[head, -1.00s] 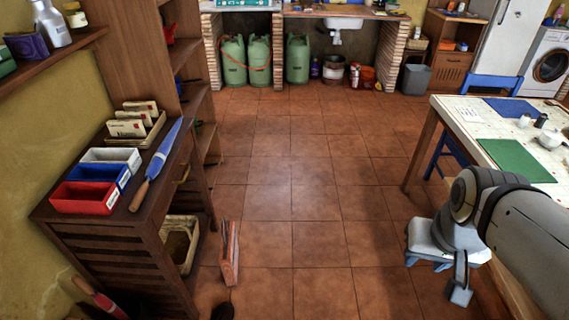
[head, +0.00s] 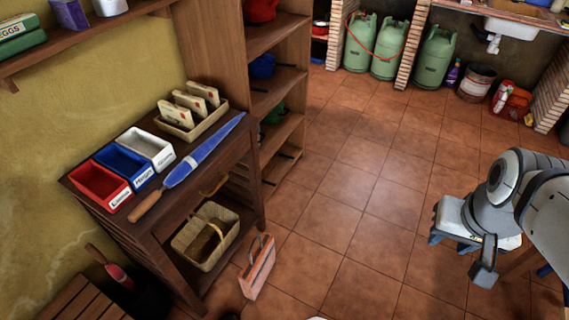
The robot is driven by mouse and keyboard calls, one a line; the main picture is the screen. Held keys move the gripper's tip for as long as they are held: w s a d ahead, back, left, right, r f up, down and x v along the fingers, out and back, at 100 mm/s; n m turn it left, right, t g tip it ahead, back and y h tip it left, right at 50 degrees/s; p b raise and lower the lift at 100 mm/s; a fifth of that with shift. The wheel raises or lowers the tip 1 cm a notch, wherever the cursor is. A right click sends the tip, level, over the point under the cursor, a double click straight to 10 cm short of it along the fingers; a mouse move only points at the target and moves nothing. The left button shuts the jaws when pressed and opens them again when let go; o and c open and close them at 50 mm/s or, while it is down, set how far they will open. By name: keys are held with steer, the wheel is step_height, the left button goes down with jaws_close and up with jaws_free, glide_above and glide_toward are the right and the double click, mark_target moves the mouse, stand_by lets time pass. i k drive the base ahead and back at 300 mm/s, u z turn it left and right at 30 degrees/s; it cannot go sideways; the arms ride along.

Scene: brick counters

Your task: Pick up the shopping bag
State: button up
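The shopping bag (head: 258,272) looks like the small orange-pink bag with a dark looped handle. It stands on the tiled floor just right of the dark wooden cabinet, leaning slightly. My gripper (head: 484,262) is at the right side of the head view, well to the right of the bag and apart from it. Its fingers are seen from the side, so I cannot tell whether they are open or shut. I see nothing held in it.
The dark cabinet (head: 211,285) holds a wicker basket (head: 183,240) on its lower shelf, beside the bag. A tall shelf unit (head: 225,45) stands behind it. Open tiled floor (head: 350,215) lies between bag and gripper.

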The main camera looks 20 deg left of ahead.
mark_target(251, 279)
steer(key=u, duration=0.55)
steer(key=i, duration=0.9)
steer(key=u, duration=0.45)
steer(key=k, duration=0.8)
steer(key=u, duration=0.15)
steer(key=i, duration=0.8)
